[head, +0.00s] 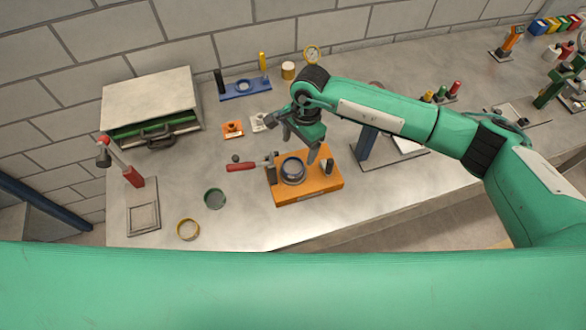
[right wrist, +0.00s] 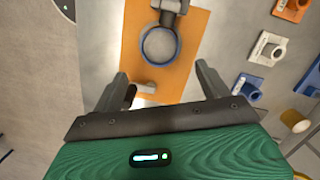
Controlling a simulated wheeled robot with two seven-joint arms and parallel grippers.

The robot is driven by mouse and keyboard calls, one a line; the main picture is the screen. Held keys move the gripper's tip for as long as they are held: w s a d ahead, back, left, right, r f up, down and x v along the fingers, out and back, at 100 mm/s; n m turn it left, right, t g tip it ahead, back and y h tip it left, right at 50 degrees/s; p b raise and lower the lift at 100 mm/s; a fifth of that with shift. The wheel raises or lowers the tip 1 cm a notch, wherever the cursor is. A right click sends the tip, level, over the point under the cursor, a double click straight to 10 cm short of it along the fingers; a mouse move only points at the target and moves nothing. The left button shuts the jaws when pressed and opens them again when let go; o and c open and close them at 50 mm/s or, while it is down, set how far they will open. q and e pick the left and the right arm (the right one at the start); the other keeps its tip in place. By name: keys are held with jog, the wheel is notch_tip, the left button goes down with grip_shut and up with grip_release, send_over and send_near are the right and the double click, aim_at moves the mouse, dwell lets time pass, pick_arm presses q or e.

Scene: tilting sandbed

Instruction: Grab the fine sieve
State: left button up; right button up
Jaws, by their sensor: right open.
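Three ring-shaped pieces that look like sieves show in the head view. A blue-rimmed ring (head: 292,169) sits on an orange block (head: 318,186); a dark green-rimmed ring (head: 215,198) and a yellow ring (head: 188,229) lie on the bench to its left. I cannot tell from the mesh which is the fine one. My right gripper (head: 296,140) is open and empty, over the back of the orange block. In the right wrist view the blue-rimmed ring (right wrist: 176,46) lies beyond the open fingers (right wrist: 162,88), apart from them. My left gripper is not in view.
A red-handled clamp (head: 240,167) reaches to the block's left side. A blue stand (head: 366,143) is right of the block. A metal cabinet (head: 152,92) and a red-based lamp-like post (head: 133,176) stand left.

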aim_at(292, 169)
jog(key=f, duration=0.2)
jog(key=a+f, duration=0.1)
jog(key=f, duration=0.2)
jog(key=s+f, duration=0.1)
jog(key=f, duration=0.1)
jog(key=shift+a+f, duration=0.2)
jog(key=shift+c, duration=0.3)
jog(key=c, duration=1)
